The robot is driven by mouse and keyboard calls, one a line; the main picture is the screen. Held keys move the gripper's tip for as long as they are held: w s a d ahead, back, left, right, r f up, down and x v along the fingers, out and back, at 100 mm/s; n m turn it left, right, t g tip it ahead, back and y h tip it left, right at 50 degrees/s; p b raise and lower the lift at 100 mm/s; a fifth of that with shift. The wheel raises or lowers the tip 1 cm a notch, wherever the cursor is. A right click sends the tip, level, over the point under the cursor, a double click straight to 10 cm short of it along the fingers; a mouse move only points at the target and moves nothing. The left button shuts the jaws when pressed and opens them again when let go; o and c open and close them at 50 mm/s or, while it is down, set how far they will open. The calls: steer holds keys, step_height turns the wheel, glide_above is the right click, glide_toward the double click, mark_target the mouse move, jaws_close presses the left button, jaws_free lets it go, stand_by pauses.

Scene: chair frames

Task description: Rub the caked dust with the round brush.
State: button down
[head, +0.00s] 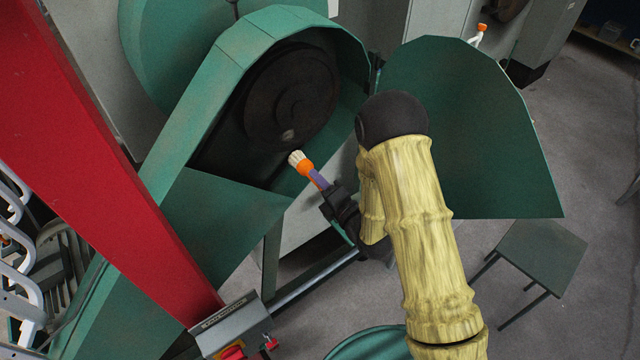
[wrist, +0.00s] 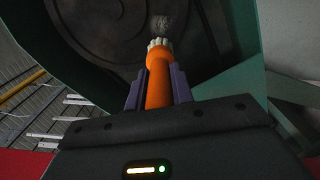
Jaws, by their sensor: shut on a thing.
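My gripper (head: 326,188) is shut on the orange handle of the round brush (head: 304,166). The brush has pale bristles and points up and left toward the opening of the green housing. In the wrist view the brush (wrist: 158,85) stands between the two purple fingers of my gripper (wrist: 158,88), bristles pointing away. The caked dust shows as a small greyish patch (head: 288,134) on the dark disc inside the housing. In the wrist view the dust (wrist: 161,24) lies just beyond the bristle tips. The bristles look apart from it in the head view.
The green housing (head: 225,60) has a raised rim around the dark disc (head: 292,95). An open green cover (head: 470,125) stands to the right. A red beam (head: 90,150) crosses the left side. A small green stool (head: 530,255) stands at lower right on grey floor.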

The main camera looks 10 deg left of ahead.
mark_target(302, 163)
steer(key=shift+w, duration=0.1)
steer(key=shift+p+x, duration=1)
steer(key=shift+x, duration=1.85)
steer(key=shift+a, duration=0.1)
steer(key=shift+b+x, duration=0.5)
steer(key=shift+x, duration=0.45)
steer(key=shift+w+d+b, duration=1)
steer(key=shift+w+d, duration=0.4)
steer(key=shift+w, duration=0.05)
steer(key=shift+b, duration=0.6)
steer(key=shift+a, duration=0.1)
